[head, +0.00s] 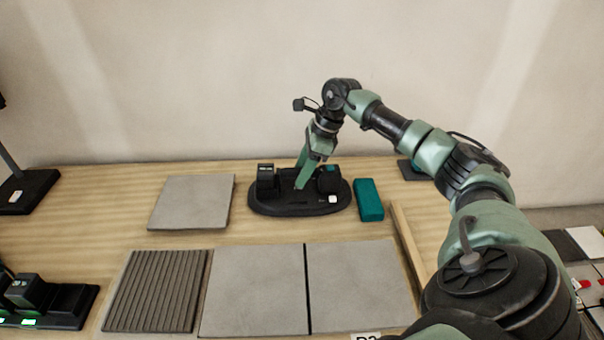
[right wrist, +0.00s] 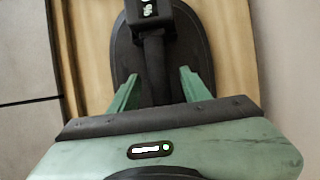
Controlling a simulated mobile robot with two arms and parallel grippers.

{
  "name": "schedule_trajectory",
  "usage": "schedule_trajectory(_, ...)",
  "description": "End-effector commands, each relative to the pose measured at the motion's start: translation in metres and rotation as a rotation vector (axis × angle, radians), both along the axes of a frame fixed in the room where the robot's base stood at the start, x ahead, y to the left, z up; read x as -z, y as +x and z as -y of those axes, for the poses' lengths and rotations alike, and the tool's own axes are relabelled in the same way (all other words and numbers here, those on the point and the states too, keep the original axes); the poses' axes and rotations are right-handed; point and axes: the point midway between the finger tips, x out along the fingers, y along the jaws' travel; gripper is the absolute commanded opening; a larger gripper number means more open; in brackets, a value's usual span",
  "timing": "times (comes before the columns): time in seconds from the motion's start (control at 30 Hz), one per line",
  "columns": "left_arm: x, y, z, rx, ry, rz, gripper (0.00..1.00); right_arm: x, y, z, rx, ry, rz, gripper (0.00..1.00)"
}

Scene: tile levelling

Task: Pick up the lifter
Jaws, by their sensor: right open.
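The lifter (head: 290,209) is a black oval base with two upright posts and a bar-like handle between them. It lies flat on the wooden table, behind the tiles. My right gripper (head: 304,178) reaches down over the middle of the lifter, between its posts. In the right wrist view, the gripper's two green fingers (right wrist: 158,84) are apart, one on each side of the lifter's dark handle (right wrist: 154,62). I cannot tell whether the fingers touch the base. The gripper hides part of the handle in the head view. My left gripper is out of view.
A teal block (head: 369,200) lies just right of the lifter. A grey tile (head: 191,203) lies to its left. Two flat tiles (head: 254,290) and a ribbed tile (head: 157,290) lie in front. A wooden strip (head: 405,250) runs along the right. A black device (head: 62,305) stands front left.

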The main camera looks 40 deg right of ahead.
Motion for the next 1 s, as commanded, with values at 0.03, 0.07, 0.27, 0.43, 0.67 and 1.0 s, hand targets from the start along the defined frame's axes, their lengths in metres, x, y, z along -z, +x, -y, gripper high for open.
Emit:
schedule_trajectory(0.03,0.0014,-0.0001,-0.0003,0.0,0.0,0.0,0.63,0.0018,0.0006,-0.0004,0.0,0.0,0.001,0.47)
schedule_trajectory(0.07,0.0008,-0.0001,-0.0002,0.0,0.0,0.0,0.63,0.0013,0.0006,-0.0005,0.001,0.0,0.001,0.47)
schedule_trajectory(0.27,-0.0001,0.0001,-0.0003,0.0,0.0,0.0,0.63,0.0003,0.0005,-0.0003,0.001,0.0,0.001,0.47)
schedule_trajectory(0.43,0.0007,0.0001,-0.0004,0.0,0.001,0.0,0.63,0.0017,0.0005,-0.0003,0.001,0.0,0.001,0.47)
schedule_trajectory(0.67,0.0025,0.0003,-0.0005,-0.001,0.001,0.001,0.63,0.005,0.0005,-0.0002,0.001,0.0,0.001,0.47)
schedule_trajectory(1.0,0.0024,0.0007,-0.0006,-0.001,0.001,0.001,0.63,0.0053,0.0005,-0.0003,0.001,0.0,0.001,0.39)
